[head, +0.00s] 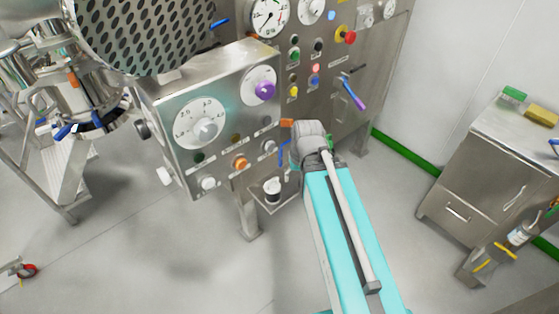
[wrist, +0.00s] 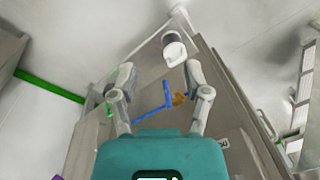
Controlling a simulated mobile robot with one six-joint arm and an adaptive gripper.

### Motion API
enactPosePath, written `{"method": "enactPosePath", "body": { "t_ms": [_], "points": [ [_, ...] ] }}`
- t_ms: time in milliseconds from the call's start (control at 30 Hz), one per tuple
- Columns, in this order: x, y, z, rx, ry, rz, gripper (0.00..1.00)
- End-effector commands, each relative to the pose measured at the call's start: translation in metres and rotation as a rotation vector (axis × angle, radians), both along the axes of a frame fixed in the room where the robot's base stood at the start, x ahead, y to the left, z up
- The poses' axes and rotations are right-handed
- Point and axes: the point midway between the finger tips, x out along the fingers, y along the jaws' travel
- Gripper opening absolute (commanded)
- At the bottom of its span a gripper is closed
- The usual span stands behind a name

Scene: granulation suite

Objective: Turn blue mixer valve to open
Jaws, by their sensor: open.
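A blue valve handle (head: 283,153) hangs at the lower right of the steel control panel, just left of my gripper in the head view. In the wrist view the blue handle (wrist: 166,94) is a thin bent lever beside a brass-coloured valve body (wrist: 179,99). My gripper (wrist: 160,76) is open, and the handle shows between its two fingers. Contact cannot be made out. In the head view my gripper (head: 302,145) is seen from behind, and its fingertips and part of the handle are hidden.
A white cup (head: 272,186) stands on a small shelf below the panel. Other blue handles (head: 63,131) are on the vessel at left. A steel cabinet (head: 490,165) stands at right; the floor between is clear.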

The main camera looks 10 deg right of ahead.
Motion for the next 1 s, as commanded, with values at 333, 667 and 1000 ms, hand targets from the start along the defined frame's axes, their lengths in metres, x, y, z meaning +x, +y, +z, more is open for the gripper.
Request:
{"method": "enactPosePath", "body": {
  "t_ms": [333,667,1000],
  "points": [
    [0.026,0.016,-0.059,0.250,-0.073,-0.274,0.63],
    [0.053,0.027,-0.095,0.514,-0.105,-0.550,0.63],
    [0.081,0.027,-0.124,0.802,-0.091,-0.839,0.63]
  ]
}}
